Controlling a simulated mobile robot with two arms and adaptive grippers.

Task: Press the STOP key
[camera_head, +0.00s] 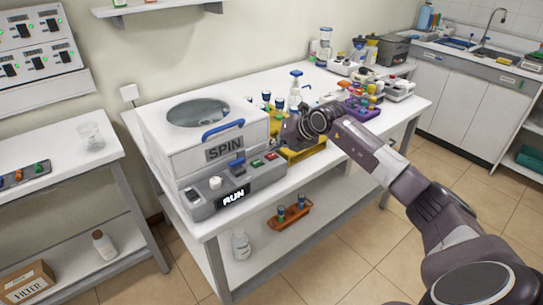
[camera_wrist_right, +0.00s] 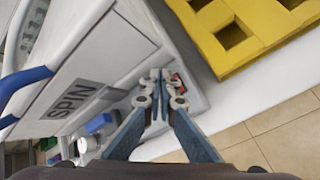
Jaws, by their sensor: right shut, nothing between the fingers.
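A white centrifuge labelled SPIN (camera_head: 205,130) stands on the bench, its grey front panel (camera_head: 215,203) showing a lit RUN display (camera_head: 233,198). The panel carries a green key (camera_head: 257,163) and a red key (camera_head: 271,156) at its right end; any lettering on them is too small to read. My right gripper (camera_head: 284,136) is by the centrifuge's right front corner, near the red key. In the right wrist view its shut, empty fingertips (camera_wrist_right: 158,78) overlap the panel end, with a red key (camera_wrist_right: 177,84) partly hidden beside them. My left gripper is not in view.
A yellow rack (camera_head: 300,152) stands right of the centrifuge, close to my right gripper. The centrifuge has a blue lid handle (camera_head: 222,129), a blue switch (camera_head: 237,166) and a white knob (camera_head: 215,183). Bottles and colourful racks fill the bench behind. Floor in front is free.

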